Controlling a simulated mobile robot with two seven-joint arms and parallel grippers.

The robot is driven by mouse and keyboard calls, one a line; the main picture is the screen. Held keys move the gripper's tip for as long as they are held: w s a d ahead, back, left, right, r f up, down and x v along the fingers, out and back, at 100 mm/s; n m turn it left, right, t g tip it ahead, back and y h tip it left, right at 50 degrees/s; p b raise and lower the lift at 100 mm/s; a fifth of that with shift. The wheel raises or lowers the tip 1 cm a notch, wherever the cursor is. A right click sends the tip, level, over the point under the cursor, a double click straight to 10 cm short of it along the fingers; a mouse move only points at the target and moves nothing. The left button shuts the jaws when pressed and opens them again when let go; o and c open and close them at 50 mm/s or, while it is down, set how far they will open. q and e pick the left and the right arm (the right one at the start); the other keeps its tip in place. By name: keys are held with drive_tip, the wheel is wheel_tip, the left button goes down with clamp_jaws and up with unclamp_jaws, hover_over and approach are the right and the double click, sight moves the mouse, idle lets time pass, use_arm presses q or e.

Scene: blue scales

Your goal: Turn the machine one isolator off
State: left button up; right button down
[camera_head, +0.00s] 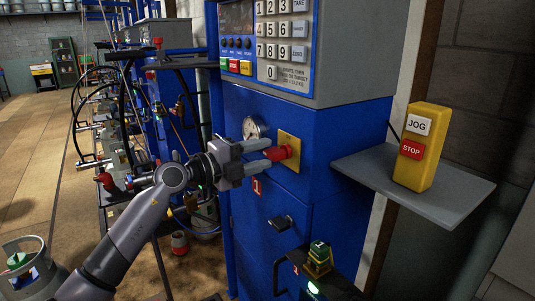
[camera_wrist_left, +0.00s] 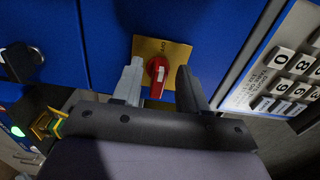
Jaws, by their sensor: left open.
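The isolator is a red rotary knob (camera_head: 284,152) on a yellow square plate (camera_head: 290,142), on the blue machine cabinet (camera_head: 325,149). A small red label marked 1 (camera_head: 257,187) is below it. My left gripper (camera_head: 269,153) is in front of the knob, its fingers pointing at it. In the left wrist view, the knob (camera_wrist_left: 158,78) lies between the two open fingers (camera_wrist_left: 160,70), with a gap to each side. Its white-marked handle runs roughly up and down there. The small lettering on the plate (camera_wrist_left: 152,45) is hard to read. My right gripper is out of view.
A keypad panel (camera_head: 282,45) is above the knob and a gauge (camera_head: 255,127) is to its upper left. A grey shelf (camera_head: 455,197) with a yellow JOG/STOP box (camera_head: 420,150) juts out on the right. A black handle (camera_head: 282,223) and a green-topped button unit (camera_head: 318,258) are below.

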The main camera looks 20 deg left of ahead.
use_arm(q)
drive_tip(key=v, duration=0.4)
drive_tip(key=shift+s+a+b, duration=0.2)
drive_tip(key=shift+b, duration=0.1)
drive_tip(key=s+d+f+n+g+y, duration=0.1)
drive_tip(key=s+f+n+y, duration=0.2)
drive_tip(key=s+f+n, duration=0.4)
drive_tip(key=s+d+f+n+g+y, duration=0.1)
drive_tip(key=s+f+n+y, duration=0.2)
drive_tip(key=s+f+n, duration=0.5)
drive_tip(key=s+d+f+n+g+y, duration=0.1)
drive_tip(key=s+f+n, duration=0.7)
drive_tip(key=f, duration=1.7)
drive_tip(key=s+d+y, duration=0.1)
drive_tip(key=s, duration=0.5)
drive_tip(key=shift+f+g+y, duration=0.15)
drive_tip(key=shift+g+y, duration=0.25)
drive_tip(key=shift+a, duration=0.1)
